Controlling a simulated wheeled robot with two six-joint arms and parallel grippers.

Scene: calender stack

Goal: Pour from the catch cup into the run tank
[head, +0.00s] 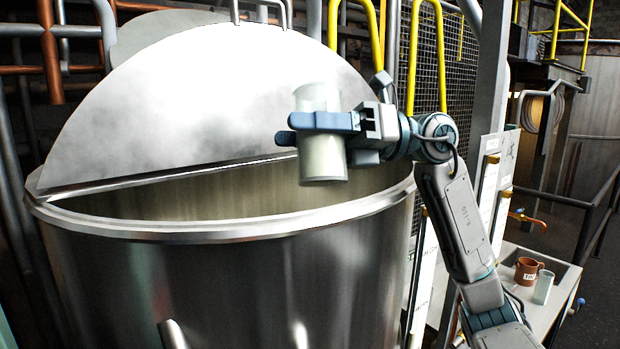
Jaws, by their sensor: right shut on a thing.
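The catch cup (322,163) is a translucent cup with pale contents, nearly upright. My right gripper (318,122) is shut around its middle. In the head view the cup appears in front of the open half of the run tank (230,232), overlapping its mouth; I cannot tell whether it is fully over the opening. The tank is a large shiny steel vessel with a half lid (200,100) raised at the back. The liquid level inside the tank is hidden. My left gripper is not in view.
A small bench (520,308) at lower right holds a brown mug (527,271) and a clear glass (543,287). Yellow rails (427,55) and mesh stand behind the tank. A grey post rises right of my arm.

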